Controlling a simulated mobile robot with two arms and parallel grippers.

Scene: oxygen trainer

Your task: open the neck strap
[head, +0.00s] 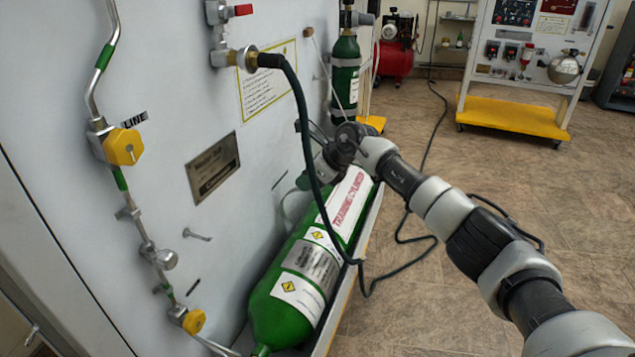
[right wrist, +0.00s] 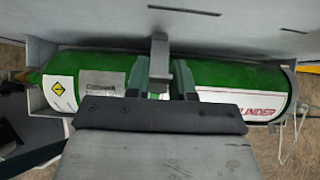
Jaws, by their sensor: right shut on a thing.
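A green cylinder (head: 275,310) with white labels lies on its side along the grey panel; it also shows in the right wrist view (right wrist: 232,72). My right gripper (head: 316,172) is over the cylinder, close to the panel, partly behind the dark hose. In the right wrist view its fingers (right wrist: 160,80) are on either side of a grey upright metal piece (right wrist: 159,62), and they are shut on it. This piece looks like part of the neck strap and stands in front of the cylinder's middle. The rest of the strap is hidden by the gripper. My left gripper is out of view.
A dark hose (head: 303,110) hangs from the panel fitting, passing in front of my right gripper. Yellow knobs (head: 123,147) and pipes are on the left. A smaller upright green cylinder (head: 345,75) stands behind. The floor (head: 520,180) on the right is open.

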